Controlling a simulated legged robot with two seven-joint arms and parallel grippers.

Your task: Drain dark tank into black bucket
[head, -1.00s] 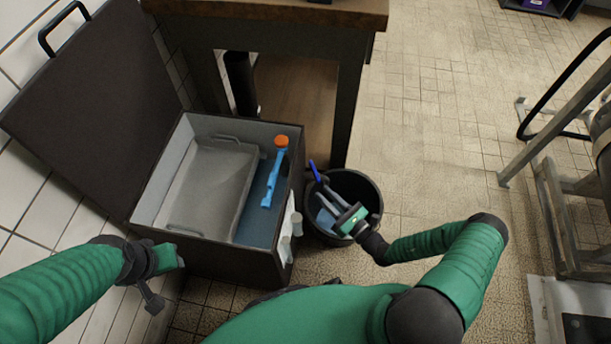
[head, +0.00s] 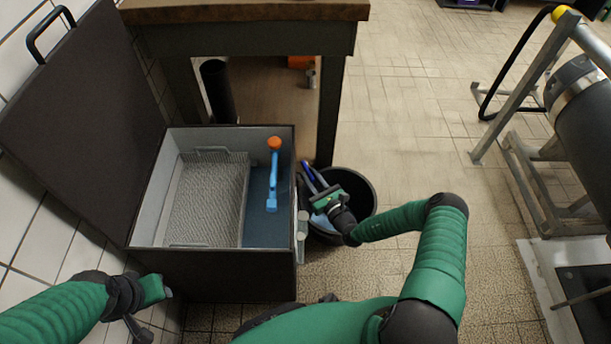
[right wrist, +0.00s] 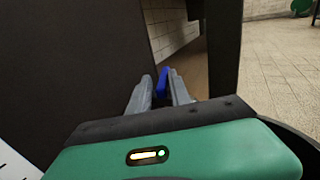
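The dark tank (head: 215,275) stands at left with its lid (head: 80,125) open. It has a pale inner wall, a grey perforated tray and blue liquid-like surface (head: 262,228) inside. The black bucket (head: 368,200) stands against its right side. My right gripper (head: 313,180) is over the bucket, beside the tank's wall. In the right wrist view its fingers (right wrist: 160,95) are apart, with a slim blue handle-like piece (right wrist: 162,82) between or just beyond them; contact is unclear.
A blue tool with an orange end (head: 273,175) rests in the tank. Pale cylinders (head: 302,238) sit on the tank's right side. A wood-topped table (head: 245,12) stands behind. A metal frame (head: 515,110) is at right. Tiled floor between is clear.

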